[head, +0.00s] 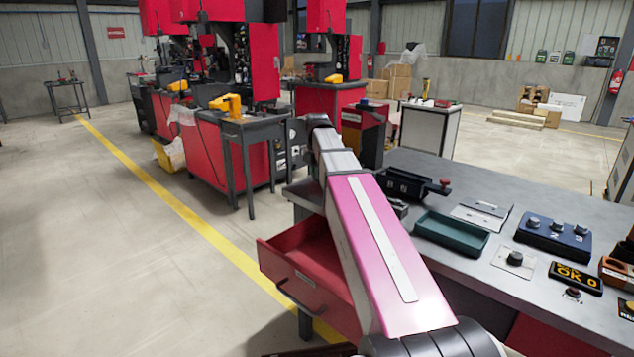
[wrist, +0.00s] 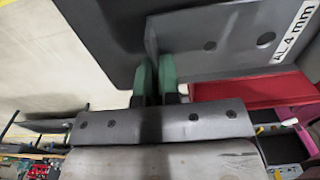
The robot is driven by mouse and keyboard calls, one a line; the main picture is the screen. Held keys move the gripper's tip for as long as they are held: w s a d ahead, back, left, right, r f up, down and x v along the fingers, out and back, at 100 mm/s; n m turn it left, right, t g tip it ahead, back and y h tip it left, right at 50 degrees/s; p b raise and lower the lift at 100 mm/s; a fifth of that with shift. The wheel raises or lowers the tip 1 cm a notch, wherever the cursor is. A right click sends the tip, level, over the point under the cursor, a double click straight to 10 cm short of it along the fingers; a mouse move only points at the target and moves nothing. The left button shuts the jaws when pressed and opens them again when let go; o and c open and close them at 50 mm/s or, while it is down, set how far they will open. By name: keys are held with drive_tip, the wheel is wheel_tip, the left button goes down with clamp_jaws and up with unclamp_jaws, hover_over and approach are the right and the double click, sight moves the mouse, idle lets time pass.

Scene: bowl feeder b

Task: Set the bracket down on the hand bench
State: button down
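In the wrist view the bracket (wrist: 235,42) is a flat grey metal plate with round holes, an upright flange and an "AL 4 mm" label. My gripper (wrist: 154,80), with green finger pads, is shut on the flange. The bracket is held across the upper part of that view; I cannot tell whether it touches anything below. In the head view my arm reaches forward, and its forearm hides the fingers and bracket. A grey-topped bench (head: 450,172) stands at the right, probably the hand bench; no bracket in my grip shows over it there.
An open red drawer (head: 310,262) juts from the bench's left. On the bench are a green tray (head: 452,232), a black box (head: 408,186), a small plate fixture (head: 482,215) and a blue control box (head: 553,236). Red machines (head: 222,60) stand behind; the left floor is clear.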

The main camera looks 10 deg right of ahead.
sight(317, 181)
drive_tip(key=shift+f, duration=1.6)
drive_tip(key=shift+f, duration=0.1)
drive_tip(key=c, duration=1.3)
unclamp_jaws()
drive_tip(key=shift+c, duration=0.2)
wheel_tip(317, 181, up, 12)
drive_tip(key=shift+r, duration=0.1)
